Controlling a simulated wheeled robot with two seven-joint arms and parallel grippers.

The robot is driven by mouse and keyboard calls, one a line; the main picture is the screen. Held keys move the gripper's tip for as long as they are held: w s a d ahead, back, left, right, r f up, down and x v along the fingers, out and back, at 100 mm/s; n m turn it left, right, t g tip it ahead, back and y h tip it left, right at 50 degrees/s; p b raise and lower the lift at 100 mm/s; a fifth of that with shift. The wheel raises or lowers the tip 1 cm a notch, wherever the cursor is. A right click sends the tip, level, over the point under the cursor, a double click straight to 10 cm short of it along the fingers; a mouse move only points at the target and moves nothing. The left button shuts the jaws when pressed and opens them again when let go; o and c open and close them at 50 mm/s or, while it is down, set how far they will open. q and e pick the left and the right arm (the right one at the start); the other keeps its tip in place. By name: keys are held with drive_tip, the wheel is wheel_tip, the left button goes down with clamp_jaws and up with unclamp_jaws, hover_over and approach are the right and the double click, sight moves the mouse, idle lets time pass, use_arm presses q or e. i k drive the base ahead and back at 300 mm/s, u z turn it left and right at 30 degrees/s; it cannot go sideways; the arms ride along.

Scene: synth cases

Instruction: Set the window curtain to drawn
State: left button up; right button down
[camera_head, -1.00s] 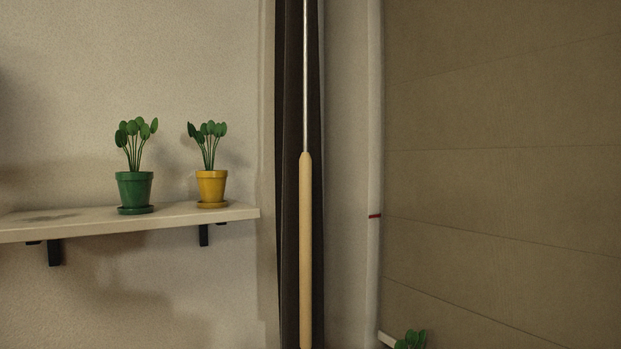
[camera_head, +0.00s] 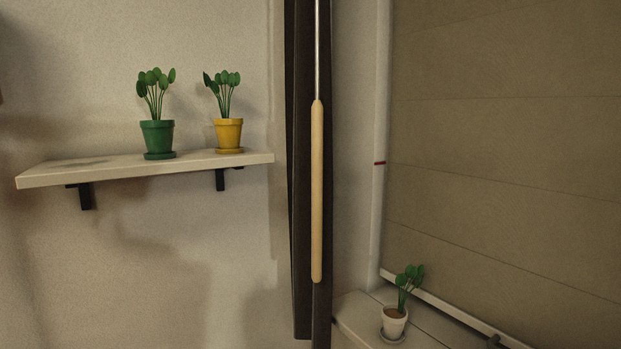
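The dark window curtain (camera_head: 300,200) hangs as a narrow vertical strip in the middle of the head view, bunched at the left side of the window recess. A wand with a thin metal rod (camera_head: 317,50) and a pale wooden handle (camera_head: 317,190) hangs upright in front of it. The handle's lower end shows. The curtain's top is out of view. Neither of my grippers is in view.
A wall shelf (camera_head: 30,181) at left holds a green pot (camera_head: 157,137) and a yellow pot (camera_head: 229,134) with plants. A white pot (camera_head: 394,322) with a plant stands on the sill (camera_head: 352,312) at lower right. A brown panelled surface (camera_head: 510,150) fills the right side.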

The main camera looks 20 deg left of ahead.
sight(317, 109)
drive_tip(key=u, duration=0.75)
drive_tip(key=i, duration=0.7)
drive_tip(key=z, duration=0.1)
